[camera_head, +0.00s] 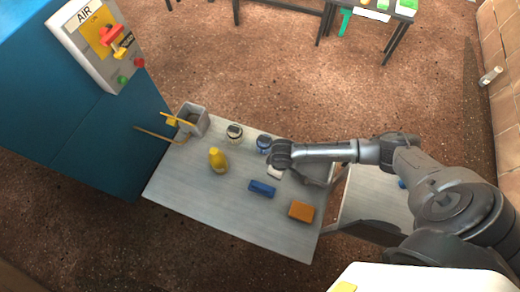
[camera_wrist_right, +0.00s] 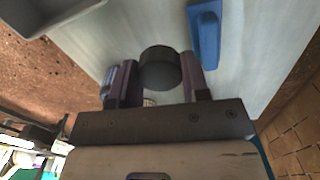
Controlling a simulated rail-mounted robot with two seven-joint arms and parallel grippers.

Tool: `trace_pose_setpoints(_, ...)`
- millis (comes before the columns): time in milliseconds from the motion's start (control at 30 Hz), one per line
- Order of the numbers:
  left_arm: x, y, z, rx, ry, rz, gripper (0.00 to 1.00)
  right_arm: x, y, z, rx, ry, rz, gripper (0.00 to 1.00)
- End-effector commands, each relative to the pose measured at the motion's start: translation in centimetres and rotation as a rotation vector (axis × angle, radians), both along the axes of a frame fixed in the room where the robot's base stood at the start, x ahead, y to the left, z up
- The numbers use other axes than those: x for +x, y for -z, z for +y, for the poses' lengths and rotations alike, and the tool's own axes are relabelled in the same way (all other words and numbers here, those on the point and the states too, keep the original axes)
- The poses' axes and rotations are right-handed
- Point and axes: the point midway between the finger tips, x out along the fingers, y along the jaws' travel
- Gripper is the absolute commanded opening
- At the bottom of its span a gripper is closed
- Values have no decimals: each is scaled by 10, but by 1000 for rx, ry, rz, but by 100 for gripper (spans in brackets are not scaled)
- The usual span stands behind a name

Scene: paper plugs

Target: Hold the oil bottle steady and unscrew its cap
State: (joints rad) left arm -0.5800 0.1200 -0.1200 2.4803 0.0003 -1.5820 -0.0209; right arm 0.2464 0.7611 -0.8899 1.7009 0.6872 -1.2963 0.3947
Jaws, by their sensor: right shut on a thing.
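A yellow bottle (camera_head: 218,162), which looks like the oil bottle, stands upright on the grey table with a yellow top. My right gripper (camera_head: 279,158) is over the table to the right of the bottle, apart from it. In the right wrist view my right gripper (camera_wrist_right: 155,85) is shut on a dark round thing (camera_wrist_right: 159,67), which lies between its fingers; I cannot tell what it is. My left gripper is not in view.
A jar (camera_head: 234,132) and a blue jar (camera_head: 264,143) stand behind. A blue block (camera_head: 262,188) and an orange block (camera_head: 301,212) lie at the front. A grey bin (camera_head: 194,118) stands at the back left. The table's (camera_head: 215,212) front left is clear.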

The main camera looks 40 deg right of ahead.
Motion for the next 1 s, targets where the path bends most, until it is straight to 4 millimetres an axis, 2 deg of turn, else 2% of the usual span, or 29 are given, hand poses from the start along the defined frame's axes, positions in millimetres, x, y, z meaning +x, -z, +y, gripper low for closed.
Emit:
trace_pose_setpoints(167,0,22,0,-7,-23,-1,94,24,21,13,3,1,-4,14)
trace_pose_setpoints(300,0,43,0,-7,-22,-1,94,50,40,27,3,1,-3,14)
trace_pose_setpoints(533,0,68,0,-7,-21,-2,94,86,62,44,1,1,-3,14)
trace_pose_setpoints(700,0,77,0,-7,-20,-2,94,99,69,51,1,1,-1,14)
trace_pose_setpoints(867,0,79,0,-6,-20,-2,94,102,70,53,1,0,0,14)
trace_pose_setpoints(1000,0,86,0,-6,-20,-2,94,102,80,53,1,0,0,14)
